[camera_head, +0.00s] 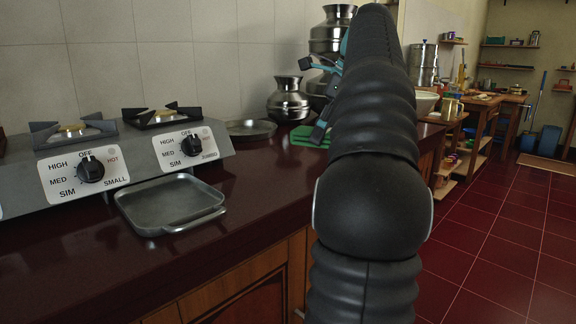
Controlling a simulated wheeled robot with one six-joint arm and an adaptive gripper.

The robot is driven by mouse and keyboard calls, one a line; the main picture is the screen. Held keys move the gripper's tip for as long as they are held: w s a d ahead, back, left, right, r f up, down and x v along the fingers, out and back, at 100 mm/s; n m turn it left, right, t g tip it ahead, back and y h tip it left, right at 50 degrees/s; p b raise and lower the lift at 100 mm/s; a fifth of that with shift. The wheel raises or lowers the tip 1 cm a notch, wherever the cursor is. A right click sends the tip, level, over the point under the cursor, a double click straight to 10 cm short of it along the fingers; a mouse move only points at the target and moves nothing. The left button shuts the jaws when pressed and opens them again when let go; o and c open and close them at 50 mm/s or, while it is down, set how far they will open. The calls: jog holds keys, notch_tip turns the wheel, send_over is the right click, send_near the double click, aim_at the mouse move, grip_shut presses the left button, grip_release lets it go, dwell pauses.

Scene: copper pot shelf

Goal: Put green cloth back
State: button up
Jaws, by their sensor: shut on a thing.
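The green cloth (302,135) lies folded, low at the dark red counter's surface, in front of the metal pots. My gripper (321,130), black and teal, reaches down to the cloth's right part and is shut on it. My black arm rises in front and hides much of the gripper and what is behind it. I cannot tell whether the cloth is fully resting on the counter or slightly lifted.
A stove (110,165) with knobs stands at the left, with a square grey pan (170,203) in front. A round metal plate (250,128) and a metal pot (288,103) are near the cloth. The counter's front middle is clear. Wooden shelves (478,150) stand beyond.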

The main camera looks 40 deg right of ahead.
jog(key=b, duration=0.1)
send_over(289, 173)
jog(key=s, duration=0.1)
jog(key=f, duration=0.5)
jog(key=shift+s+d, duration=0.15)
jog(key=shift+d, duration=0.05)
jog(key=shift+f+b, duration=0.95)
jog(key=shift+f, duration=1.05)
jog(key=o, duration=1.1)
jog(key=shift+f, duration=0.1)
jog(key=p+v, duration=0.5)
jog(key=v, duration=0.7)
